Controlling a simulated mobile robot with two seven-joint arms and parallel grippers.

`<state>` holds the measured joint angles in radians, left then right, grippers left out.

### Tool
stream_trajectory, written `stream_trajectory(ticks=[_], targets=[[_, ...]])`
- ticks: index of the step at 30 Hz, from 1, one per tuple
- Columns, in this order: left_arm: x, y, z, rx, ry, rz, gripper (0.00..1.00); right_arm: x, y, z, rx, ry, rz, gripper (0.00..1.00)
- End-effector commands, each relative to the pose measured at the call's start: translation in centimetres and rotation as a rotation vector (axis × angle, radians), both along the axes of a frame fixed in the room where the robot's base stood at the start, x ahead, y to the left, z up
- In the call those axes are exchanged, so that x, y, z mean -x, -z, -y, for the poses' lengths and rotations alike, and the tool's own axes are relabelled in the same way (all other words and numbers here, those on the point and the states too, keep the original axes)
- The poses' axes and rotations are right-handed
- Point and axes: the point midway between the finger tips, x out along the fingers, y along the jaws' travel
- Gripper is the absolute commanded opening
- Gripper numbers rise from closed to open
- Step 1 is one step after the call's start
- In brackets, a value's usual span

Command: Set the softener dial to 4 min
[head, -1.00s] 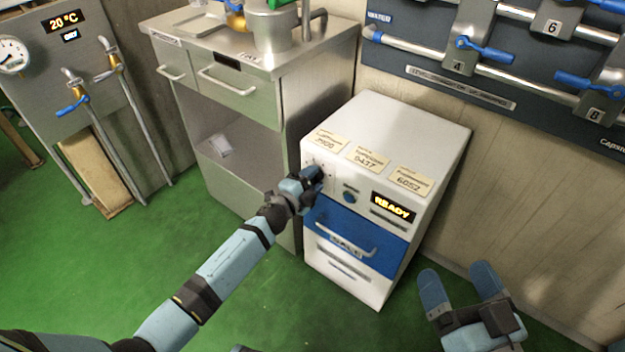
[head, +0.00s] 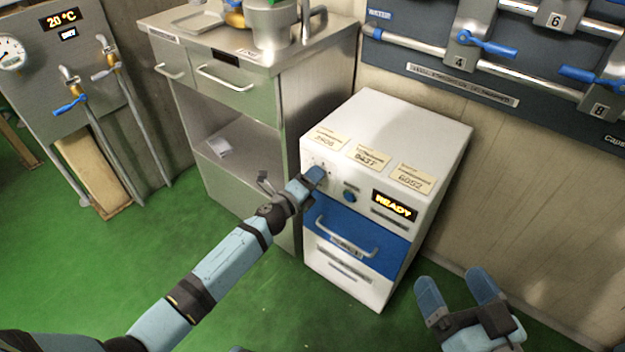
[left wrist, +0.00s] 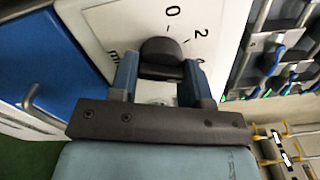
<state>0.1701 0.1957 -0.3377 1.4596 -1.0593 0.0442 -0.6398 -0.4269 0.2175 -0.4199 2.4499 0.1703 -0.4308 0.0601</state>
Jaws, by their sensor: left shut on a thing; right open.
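The softener dial (left wrist: 160,52) is a dark knob on the white front of the cabinet (head: 410,125). In the left wrist view the printed marks 0 and 2 show beside it, with part of another mark near the right finger. My left gripper (left wrist: 160,75) is shut on the dial, one finger on each side. In the head view my left gripper (head: 314,178) hides the dial. I cannot read which mark the dial points to. My right gripper (head: 458,292) is open and empty, in front of the cabinet to the right.
A blue drawer (head: 338,234) with a bar handle is below the dial. A steel counter (head: 250,95) stands close on the left. Green floor (head: 80,260) is clear at left.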

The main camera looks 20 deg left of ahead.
Motion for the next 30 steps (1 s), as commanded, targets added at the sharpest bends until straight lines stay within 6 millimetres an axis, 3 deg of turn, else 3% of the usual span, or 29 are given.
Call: stream_trajectory(ticks=[16,17,20,30], targets=[[0.04,0.11,-0.07,-0.025,-0.002,0.007,0.20,-0.08,-0.07,-0.08,-0.005,0.002,-0.002,0.87],[0.04,0.10,-0.08,-0.025,-0.002,0.007,0.46,-0.08,-0.08,-0.08,-0.005,0.002,-0.002,0.87],[0.03,0.09,-0.06,-0.025,-0.002,0.007,0.69,-0.08,-0.10,-0.07,-0.005,0.002,-0.001,0.87],[0.34,0.01,-0.13,-0.024,0.000,0.008,0.69,-0.02,-0.11,0.00,0.003,-0.001,0.001,0.87]])
